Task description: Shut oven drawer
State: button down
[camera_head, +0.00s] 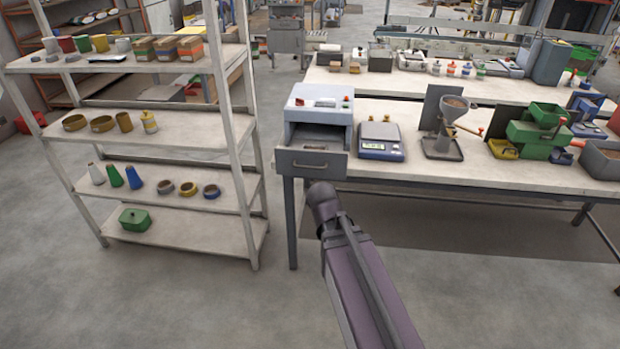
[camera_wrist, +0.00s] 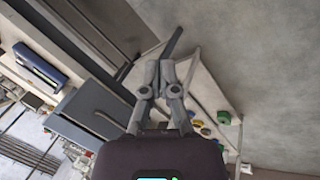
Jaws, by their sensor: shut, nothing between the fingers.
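The oven (camera_head: 318,112) is a pale grey-blue box at the left end of the front bench. Its drawer (camera_head: 312,163) stands open, its grey front with a small handle jutting past the bench's edge, and its inside shows behind the front. In the wrist view the oven body (camera_wrist: 88,112) is left of my gripper. My gripper (camera_wrist: 167,62) is shut and empty in that view. In the head view my arm reaches up toward the area below the drawer, and the gripper itself is hidden. I cannot tell whether the fingers touch the drawer.
A blue scale (camera_head: 380,140) stands right of the oven, then a grey hopper machine (camera_head: 445,135). A shelf rack (camera_head: 190,235) with cups, cones and rings stands left, across a narrow gap of floor. The bench leg (camera_head: 290,225) is beneath the oven.

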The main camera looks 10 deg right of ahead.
jog(key=w+a+n+t+h+b, duration=0.1)
jog(key=w+a+n+t+b, duration=0.2)
jog(key=n, duration=1)
jog(key=w+a+n+t+h+b, duration=0.1)
jog(key=w+a+n+t+b, duration=0.2)
jog(key=w+n+t+b, duration=0.5)
jog(key=w+n+b, duration=0.1)
jog(key=w+n, duration=0.3)
jog(key=w, duration=0.2)
jog(key=shift+r+n+t, duration=0.35)
jog(key=shift+n+t, duration=0.05)
jog(key=shift+w+d, duration=0.1)
